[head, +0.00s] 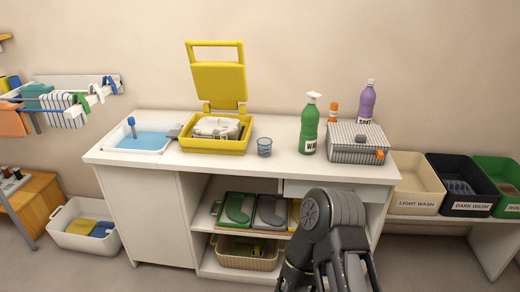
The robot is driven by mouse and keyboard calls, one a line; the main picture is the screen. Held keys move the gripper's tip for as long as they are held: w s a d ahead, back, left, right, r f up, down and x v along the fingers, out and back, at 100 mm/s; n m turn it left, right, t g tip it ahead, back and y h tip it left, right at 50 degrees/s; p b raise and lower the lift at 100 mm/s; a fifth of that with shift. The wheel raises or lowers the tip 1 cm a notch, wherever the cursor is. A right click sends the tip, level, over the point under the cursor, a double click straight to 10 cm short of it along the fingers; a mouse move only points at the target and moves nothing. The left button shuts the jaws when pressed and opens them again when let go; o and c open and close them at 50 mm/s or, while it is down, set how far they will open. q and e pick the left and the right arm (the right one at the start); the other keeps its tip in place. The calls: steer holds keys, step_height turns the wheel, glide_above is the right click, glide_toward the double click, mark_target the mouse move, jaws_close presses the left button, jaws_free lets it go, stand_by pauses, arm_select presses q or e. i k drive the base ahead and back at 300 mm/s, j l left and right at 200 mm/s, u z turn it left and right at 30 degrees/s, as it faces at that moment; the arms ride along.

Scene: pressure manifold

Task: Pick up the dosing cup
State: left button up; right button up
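The dosing cup appears to be the small clear bluish cup (264,147) standing upright on the white counter (275,171), just right of the yellow case (214,146). Nothing touches it. A dark grey arm of mine rises from the bottom edge, in front of the counter, below and right of the cup. I see its links but cannot make out gripper fingers on it. My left gripper is not in view.
A green spray bottle (309,128), an orange-capped bottle (333,112), a purple bottle (367,102) and a striped grey box (358,143) stand right of the cup. A blue-filled basin (141,138) is at the left. The counter in front of the cup is clear.

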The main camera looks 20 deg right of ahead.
mark_target(265, 148)
steer(key=i+l+z, duration=0.25)
steer(key=i, duration=0.2)
steer(key=i+z, duration=0.25)
steer(key=i, duration=0.25)
